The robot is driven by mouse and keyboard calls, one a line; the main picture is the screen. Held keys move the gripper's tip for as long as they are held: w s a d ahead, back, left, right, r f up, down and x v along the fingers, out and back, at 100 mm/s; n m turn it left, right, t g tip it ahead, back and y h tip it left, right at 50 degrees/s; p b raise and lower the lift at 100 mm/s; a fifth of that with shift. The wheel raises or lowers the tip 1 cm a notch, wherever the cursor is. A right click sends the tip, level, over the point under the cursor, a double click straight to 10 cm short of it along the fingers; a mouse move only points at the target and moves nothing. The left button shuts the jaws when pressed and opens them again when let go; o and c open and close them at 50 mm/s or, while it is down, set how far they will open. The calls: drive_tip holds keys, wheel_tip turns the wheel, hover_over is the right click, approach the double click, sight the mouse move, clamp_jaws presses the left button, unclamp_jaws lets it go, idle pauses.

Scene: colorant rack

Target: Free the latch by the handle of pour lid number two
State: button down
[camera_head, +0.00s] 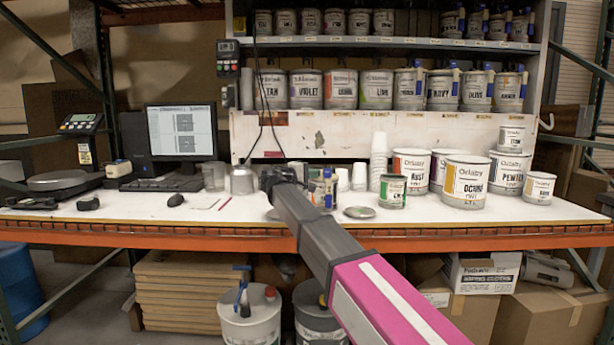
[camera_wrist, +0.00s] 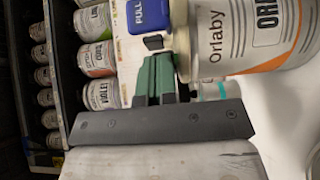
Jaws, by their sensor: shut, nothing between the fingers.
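In the wrist view, a blue piece marked "PULL" (camera_wrist: 148,15) shows at the top edge, beside the rim of a pale can labelled "Orlaby" (camera_wrist: 240,35). My gripper (camera_wrist: 158,60) has its green fingers together, with nothing between them, pointing at the blue piece. A small dark block shows between the fingertips and the blue piece; I cannot tell whether they touch. In the head view, a small can with a blue part (camera_head: 325,188) stands on the bench, right of my gripper's end (camera_head: 268,180), which is largely hidden by my arm. No number two is readable.
Several Orlaby cans, one the large can (camera_head: 467,182), stand on the right of the bench (camera_head: 120,222). An open green-labelled can (camera_head: 392,192) and a round metal lid (camera_head: 359,212) lie nearer. Shelves of cans rise behind.

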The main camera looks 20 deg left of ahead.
drive_tip(key=shift+d, duration=0.15)
idle(0.3)
drive_tip(key=n+t+y, duration=0.1)
drive_tip(key=n+y, duration=0.1)
drive_tip(key=y, duration=0.2)
drive_tip(key=d+n+t+y, duration=0.1)
drive_tip(key=n+y, duration=0.2)
drive_tip(key=y, duration=0.1)
drive_tip(key=d+n+t+y, duration=0.1)
drive_tip(key=n+y, duration=0.2)
drive_tip(key=y, duration=0.1)
drive_tip(key=shift+w, duration=0.4)
drive_tip(key=shift+w+n+y, duration=0.1)
drive_tip(key=shift+n+y, duration=0.2)
drive_tip(key=shift+y, duration=0.1)
drive_tip(key=shift+d, duration=0.1)
